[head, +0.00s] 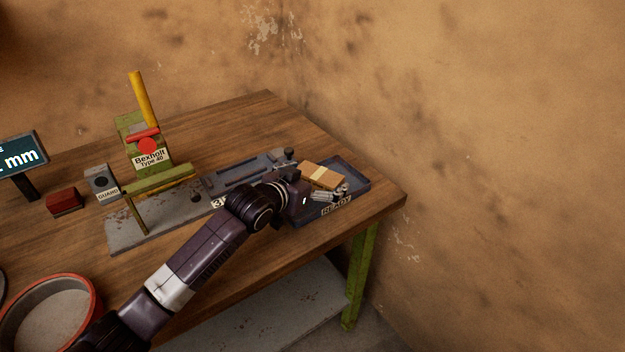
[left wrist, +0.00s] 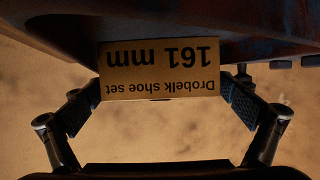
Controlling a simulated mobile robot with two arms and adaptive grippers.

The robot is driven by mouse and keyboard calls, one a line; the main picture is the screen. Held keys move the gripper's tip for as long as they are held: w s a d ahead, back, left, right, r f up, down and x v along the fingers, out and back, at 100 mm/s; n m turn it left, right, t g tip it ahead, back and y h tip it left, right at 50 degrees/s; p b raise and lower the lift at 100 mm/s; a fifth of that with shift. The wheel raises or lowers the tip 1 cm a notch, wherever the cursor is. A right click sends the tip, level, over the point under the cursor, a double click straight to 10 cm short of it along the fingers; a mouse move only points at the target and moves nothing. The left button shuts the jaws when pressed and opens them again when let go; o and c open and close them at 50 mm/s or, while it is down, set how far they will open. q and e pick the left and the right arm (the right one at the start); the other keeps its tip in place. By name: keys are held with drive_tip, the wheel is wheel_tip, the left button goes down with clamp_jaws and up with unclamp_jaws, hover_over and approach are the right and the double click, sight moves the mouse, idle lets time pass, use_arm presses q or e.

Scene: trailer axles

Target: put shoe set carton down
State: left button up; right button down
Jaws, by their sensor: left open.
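The shoe set carton (head: 322,175) is a small tan box with a pale strip, in the blue-grey tray labelled READY (head: 357,187) at the table's right end. In the left wrist view the carton (left wrist: 158,70) shows its label, "Drobelk shoe set 161 mm", upside down. My left gripper (head: 338,194) is at the tray, just in front of the carton. My right gripper is not in view.
A green Bexholt press (head: 150,160) with a yellow lever stands on the wooden table (head: 250,120). A grey guard block (head: 101,182), a red block (head: 64,202) and a display (head: 20,160) are at left. A red-rimmed round bin (head: 30,290) is at lower left.

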use_arm(q)
drive_tip(key=v, duration=1.2)
drive_tip(key=shift+f, duration=0.1)
